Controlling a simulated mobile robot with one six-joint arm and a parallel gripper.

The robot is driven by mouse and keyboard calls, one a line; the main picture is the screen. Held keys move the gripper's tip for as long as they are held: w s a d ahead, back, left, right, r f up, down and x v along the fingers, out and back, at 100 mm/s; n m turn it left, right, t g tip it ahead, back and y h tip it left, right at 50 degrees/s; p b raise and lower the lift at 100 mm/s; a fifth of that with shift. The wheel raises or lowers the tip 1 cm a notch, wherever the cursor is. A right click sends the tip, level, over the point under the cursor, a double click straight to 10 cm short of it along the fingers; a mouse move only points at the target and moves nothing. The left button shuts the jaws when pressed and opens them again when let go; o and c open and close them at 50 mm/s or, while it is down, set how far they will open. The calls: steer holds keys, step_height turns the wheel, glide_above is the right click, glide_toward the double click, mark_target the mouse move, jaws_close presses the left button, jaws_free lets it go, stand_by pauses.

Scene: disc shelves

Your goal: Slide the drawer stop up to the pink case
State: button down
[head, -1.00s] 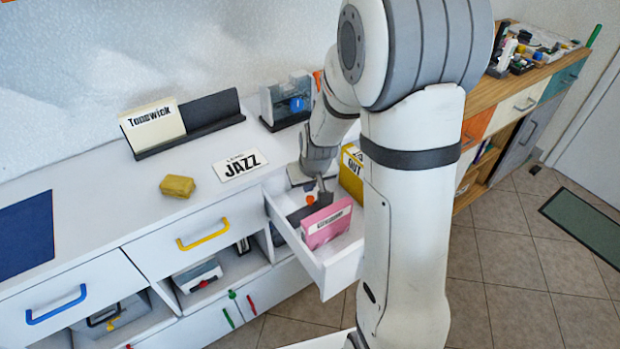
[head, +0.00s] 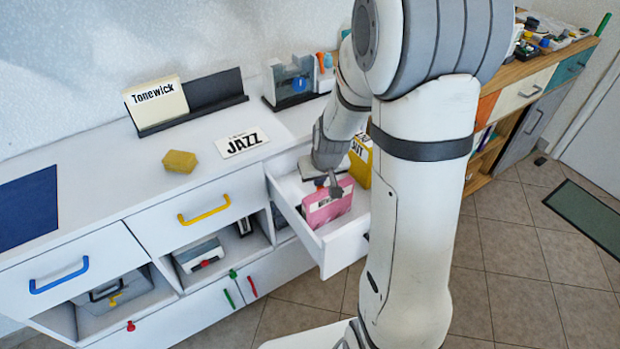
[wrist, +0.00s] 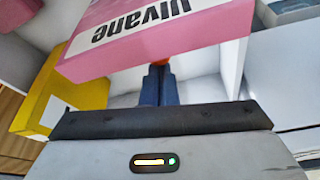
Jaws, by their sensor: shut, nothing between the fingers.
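The pink case (head: 328,207) stands in the open white drawer (head: 335,247), its label facing out. It fills the top of the wrist view (wrist: 120,25), where its label reads "Ulvane". My gripper (head: 335,190) is low in the drawer at the back side of the pink case. In the wrist view my gripper's dark blue fingers (wrist: 159,82) are together with nothing between them. A small orange part (wrist: 161,62), likely the drawer stop's knob, shows at the fingertips under the pink case. The rest of the stop is hidden, so its contact with the case cannot be told.
A yellow case (head: 361,160) marked "OUT" stands in the drawer behind my gripper; it also shows in the wrist view (wrist: 60,90). A JAZZ card (head: 242,143) and a yellow block (head: 180,161) lie on the counter. The drawer's left part is bare.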

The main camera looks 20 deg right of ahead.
steer(key=p+v, duration=0.6)
steer(key=v, duration=0.3)
steer(key=shift+r, duration=0.4)
steer(key=shift+s+d, duration=0.1)
steer(key=shift+s, duration=0.05)
steer(key=s+a+r+g+p, duration=0.1)
steer(key=s+a+r+p, duration=0.1)
steer(key=s+r, duration=1.3)
steer(key=shift+s+a+r+p, duration=0.2)
steer(key=shift+s+a+p, duration=0.2)
steer(key=shift+s+p, duration=0.55)
steer(key=shift+a, duration=0.1)
